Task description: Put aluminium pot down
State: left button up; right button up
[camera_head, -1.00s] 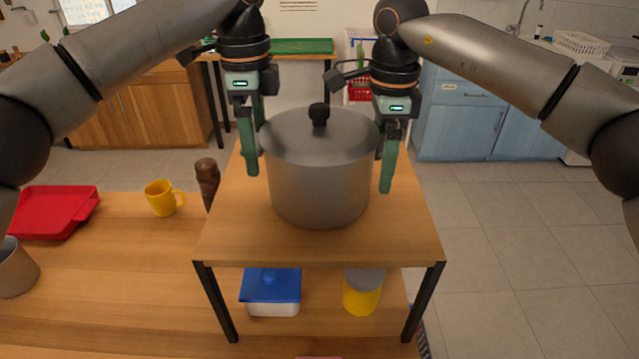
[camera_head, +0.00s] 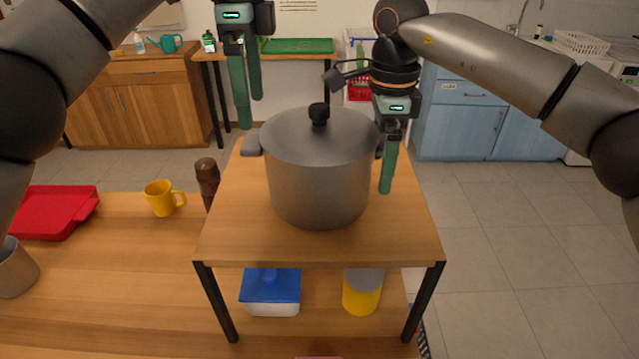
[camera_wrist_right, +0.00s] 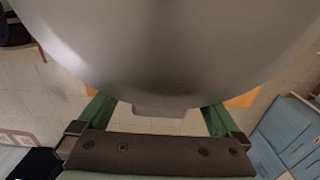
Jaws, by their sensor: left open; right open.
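The aluminium pot (camera_head: 318,180), grey with a lid and black knob, stands upright on the small wooden shelf table (camera_head: 320,245). Its left handle (camera_head: 250,145) is bare. My left gripper (camera_head: 246,112) is open and empty, raised above and behind that handle, apart from the pot. My right gripper (camera_head: 388,175) is open at the pot's right side; its far finger is mostly hidden by the pot. In the right wrist view the pot (camera_wrist_right: 170,50) fills the top, with its handle (camera_wrist_right: 160,112) between the two open green fingers.
A brown pepper mill (camera_head: 207,180), a yellow mug (camera_head: 161,197) and a red tray (camera_head: 50,212) stand on the wooden counter to the left. A blue-lidded box (camera_head: 271,288) and a yellow container (camera_head: 361,292) sit on the lower shelf.

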pick_arm(q)
notch_tip(320, 180, up, 4)
jog(key=shift+r, duration=0.1)
pick_arm(e)
jog(key=shift+r, duration=0.1)
notch_tip(320, 180, up, 12)
jog(key=shift+f, duration=0.1)
dwell(0.6)
dwell(0.4)
